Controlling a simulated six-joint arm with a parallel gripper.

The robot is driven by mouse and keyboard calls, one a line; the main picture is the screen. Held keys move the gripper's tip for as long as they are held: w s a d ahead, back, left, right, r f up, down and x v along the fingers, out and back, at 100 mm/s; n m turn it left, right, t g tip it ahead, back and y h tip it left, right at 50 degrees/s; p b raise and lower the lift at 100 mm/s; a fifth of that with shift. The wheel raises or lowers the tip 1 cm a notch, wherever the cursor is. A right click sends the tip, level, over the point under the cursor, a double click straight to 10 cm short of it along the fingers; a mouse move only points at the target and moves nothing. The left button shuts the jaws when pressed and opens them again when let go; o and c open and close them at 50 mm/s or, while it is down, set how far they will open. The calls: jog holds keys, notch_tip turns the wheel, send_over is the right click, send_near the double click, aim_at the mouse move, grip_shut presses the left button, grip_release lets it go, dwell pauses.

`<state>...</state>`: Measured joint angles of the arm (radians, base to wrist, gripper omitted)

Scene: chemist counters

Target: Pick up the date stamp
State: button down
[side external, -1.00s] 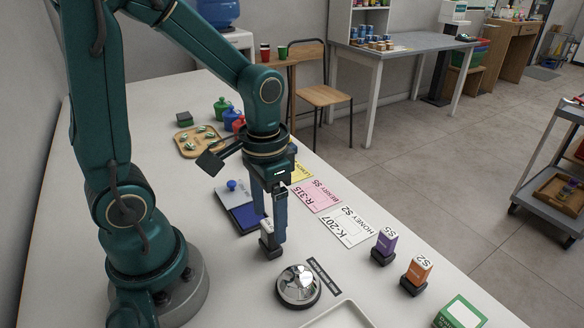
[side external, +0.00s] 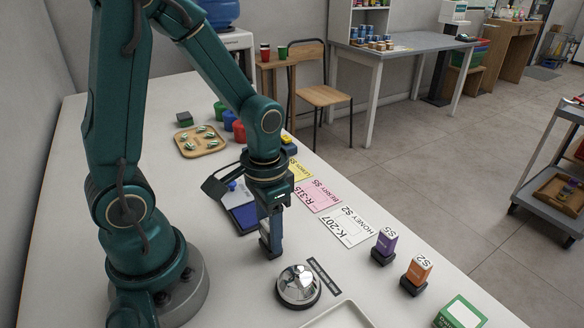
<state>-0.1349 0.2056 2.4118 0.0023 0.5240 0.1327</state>
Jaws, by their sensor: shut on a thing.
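A small stamp with a dark base (side external: 267,250) stands upright on the white counter, between the blue ink pad and the silver bell. It is probably the date stamp, but its label is hidden by my fingers. My gripper (side external: 271,234) points straight down and is shut on this stamp. I cannot tell whether its base is clear of the counter. The purple S5 stamp (side external: 384,246) and the orange S2 stamp (side external: 418,272) stand apart to the right.
The ink pad (side external: 243,217) lies open just behind my gripper. The silver bell (side external: 298,286) stands close in front. Label cards (side external: 346,228) lie along the right edge. A wooden tray (side external: 201,141) and coloured jars (side external: 229,121) stand farther back.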

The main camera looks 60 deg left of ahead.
jog(key=shift+r, duration=0.8)
notch_tip(320, 180, up, 2)
jog(key=shift+w+r, duration=0.1)
jog(key=shift+r, duration=0.05)
jog(key=s+a+r, duration=0.5)
jog(key=a+r, duration=0.2)
jog(key=a, duration=0.3)
jog(key=shift+s+a, duration=0.2)
jog(key=shift+a, duration=0.05)
